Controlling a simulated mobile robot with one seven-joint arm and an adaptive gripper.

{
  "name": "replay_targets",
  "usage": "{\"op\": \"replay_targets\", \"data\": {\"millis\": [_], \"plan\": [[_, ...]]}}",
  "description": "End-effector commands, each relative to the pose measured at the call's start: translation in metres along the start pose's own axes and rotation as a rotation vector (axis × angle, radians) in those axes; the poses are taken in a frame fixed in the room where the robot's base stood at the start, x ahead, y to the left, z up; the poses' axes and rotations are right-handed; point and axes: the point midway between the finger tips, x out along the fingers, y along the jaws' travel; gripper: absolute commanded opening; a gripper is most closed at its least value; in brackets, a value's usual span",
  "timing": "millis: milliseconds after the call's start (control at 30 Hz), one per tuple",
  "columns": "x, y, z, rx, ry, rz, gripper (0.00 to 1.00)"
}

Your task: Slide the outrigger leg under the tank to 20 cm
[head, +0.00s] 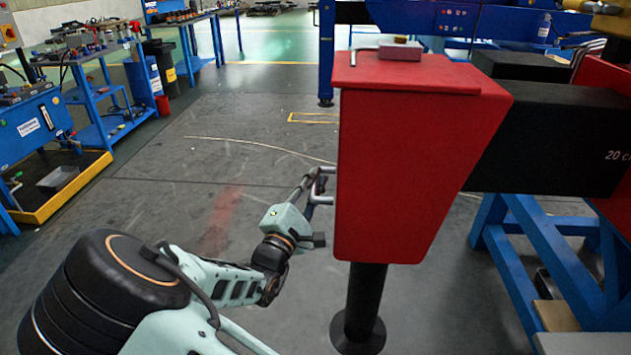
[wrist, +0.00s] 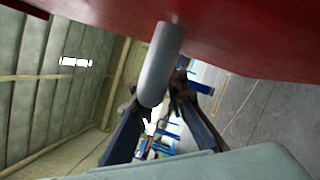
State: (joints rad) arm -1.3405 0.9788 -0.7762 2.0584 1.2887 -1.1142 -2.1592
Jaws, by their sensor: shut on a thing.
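The outrigger leg shows as a tall red box (head: 405,160) at the end of a horizontal black beam (head: 550,140), with a black post and round foot (head: 360,325) below it. A metal handle (head: 322,200) sticks out of the red box's left side. My gripper (head: 314,184) is shut on this handle. In the wrist view the handle is a grey bar (wrist: 163,60) under the red surface, between the fingers of my gripper (wrist: 160,100). White lettering reading "20 c" (head: 612,156) shows on the beam, partly cut off. I cannot make out the tank.
A blue trestle (head: 550,250) stands under the beam at right. A small grey-red block with a bent rod (head: 400,50) lies on top of the red box. Blue workbenches (head: 85,90) and a yellow-edged tray (head: 65,190) stand at left. The floor between is open.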

Motion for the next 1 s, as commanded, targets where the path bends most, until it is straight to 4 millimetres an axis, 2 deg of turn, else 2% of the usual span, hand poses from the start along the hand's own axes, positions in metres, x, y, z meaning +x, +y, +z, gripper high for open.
{"op": "replay_targets", "data": {"millis": [233,433,700,733,800,900,1000], "plan": [[-0.001,0.005,-0.004,0.001,0.002,0.001,0.0],[-0.008,0.017,-0.019,0.003,0.009,0.005,0.0],[-0.01,0.017,-0.024,0.005,0.013,0.007,0.0],[-0.01,0.017,-0.023,0.005,0.012,0.007,0.14],[-0.009,0.016,-0.022,0.004,0.01,0.006,0.21],[-0.009,0.015,-0.021,0.003,0.007,0.004,0.3],[-0.008,0.014,-0.02,0.002,0.005,0.002,0.3]]}}
